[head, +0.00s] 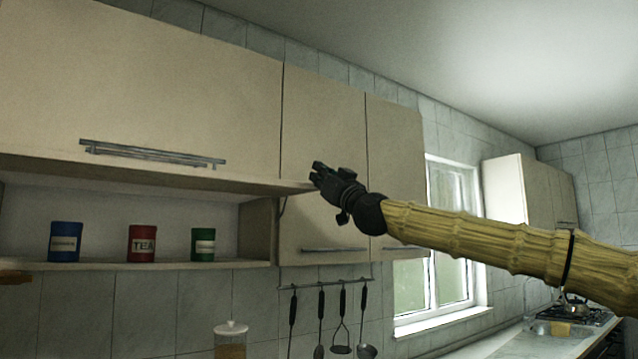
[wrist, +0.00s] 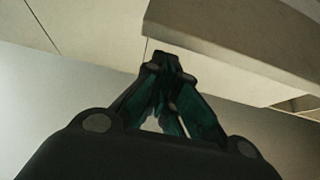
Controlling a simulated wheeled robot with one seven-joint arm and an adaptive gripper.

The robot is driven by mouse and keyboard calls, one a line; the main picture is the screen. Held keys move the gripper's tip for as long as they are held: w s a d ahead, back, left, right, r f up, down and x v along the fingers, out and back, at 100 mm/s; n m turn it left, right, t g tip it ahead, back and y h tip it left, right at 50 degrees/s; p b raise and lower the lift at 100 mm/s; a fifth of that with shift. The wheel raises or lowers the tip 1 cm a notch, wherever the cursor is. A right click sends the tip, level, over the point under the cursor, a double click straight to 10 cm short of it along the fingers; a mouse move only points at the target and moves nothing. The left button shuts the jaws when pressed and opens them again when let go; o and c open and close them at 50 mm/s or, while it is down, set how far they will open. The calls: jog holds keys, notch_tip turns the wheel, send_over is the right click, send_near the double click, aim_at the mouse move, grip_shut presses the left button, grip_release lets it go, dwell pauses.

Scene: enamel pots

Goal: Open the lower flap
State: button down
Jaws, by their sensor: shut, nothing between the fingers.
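The lower flap (head: 262,185) is a thin beige panel raised outward, seen nearly edge-on from below above an open shelf compartment. The wrist view shows a beige panel edge and corner (wrist: 225,50), which seems to be this flap. A grey bar handle (head: 150,154) shows above it; I cannot tell which panel bears each bar. My gripper (head: 316,172) is shut and empty at the flap's right end. Its closed fingertips also show in the wrist view (wrist: 164,62), close to the panel corner; contact cannot be told.
The open shelf (head: 110,266) holds a blue canister (head: 65,242), a red TEA canister (head: 142,243) and a green canister (head: 203,244). Right of it are closed cupboard doors (head: 325,235) above hanging utensils (head: 342,330). A window (head: 440,285) is farther right.

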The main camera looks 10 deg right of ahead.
jog(key=b+v, duration=0.3)
jog(key=v, duration=0.7)
jog(key=shift+w, duration=0.1)
